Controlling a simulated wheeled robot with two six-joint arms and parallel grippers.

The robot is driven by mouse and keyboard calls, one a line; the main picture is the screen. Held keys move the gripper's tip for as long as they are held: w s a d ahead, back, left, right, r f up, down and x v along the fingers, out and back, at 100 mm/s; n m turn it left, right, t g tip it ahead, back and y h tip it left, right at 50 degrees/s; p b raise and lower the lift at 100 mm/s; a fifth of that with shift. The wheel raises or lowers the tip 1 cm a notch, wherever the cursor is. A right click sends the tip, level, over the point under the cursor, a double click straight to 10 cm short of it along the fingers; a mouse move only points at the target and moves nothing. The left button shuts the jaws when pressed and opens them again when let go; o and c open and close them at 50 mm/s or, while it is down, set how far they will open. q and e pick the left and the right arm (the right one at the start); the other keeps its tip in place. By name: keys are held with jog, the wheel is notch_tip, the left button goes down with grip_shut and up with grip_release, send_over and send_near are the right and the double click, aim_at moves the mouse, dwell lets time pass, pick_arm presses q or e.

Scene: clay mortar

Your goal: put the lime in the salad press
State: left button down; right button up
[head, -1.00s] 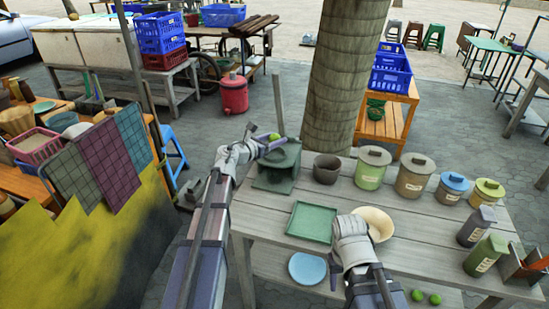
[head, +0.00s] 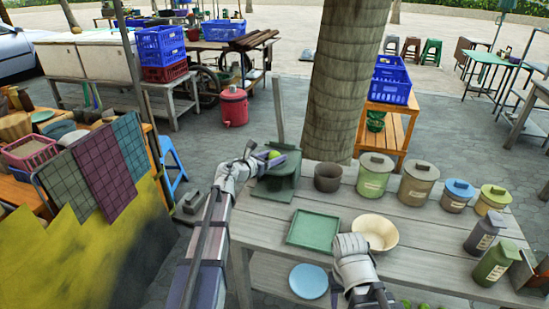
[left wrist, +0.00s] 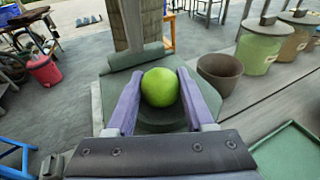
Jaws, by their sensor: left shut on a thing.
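The lime (head: 274,154) is bright green and round. My left gripper (head: 270,159) is shut on it, with a purple finger on each side, as the left wrist view (left wrist: 160,88) shows. The salad press (head: 274,188) is a dark green block with a tall post behind it, at the table's left back corner. The lime is over the press, and a round dark recess (left wrist: 160,121) shows below it in the left wrist view. How high it is above the recess is hard to tell. My right wrist is near the cream bowl; its fingers are hidden.
A dark pot (head: 328,178) stands right of the press. Several lidded canisters line the back of the table (head: 410,235). A green tray (head: 314,228) and a cream bowl (head: 375,232) lie in front. A tree trunk (head: 343,90) rises behind the table.

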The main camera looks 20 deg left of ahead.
pick_arm(q)
jog(key=shift+s+f, duration=0.1)
jog(key=shift+f, duration=0.2)
jog(key=shift+c, duration=1.4)
grip_release()
jog(key=shift+d, duration=0.1)
jog(key=shift+r, duration=0.1)
jog(key=shift+r, duration=0.3)
jog(key=shift+s+a+p, duration=0.25)
jog(key=shift+a+p, duration=0.1)
jog(key=shift+a, duration=0.05)
jog(key=p+v, duration=0.2)
jog(key=v, duration=0.9)
jog(key=shift+d+r, duration=0.1)
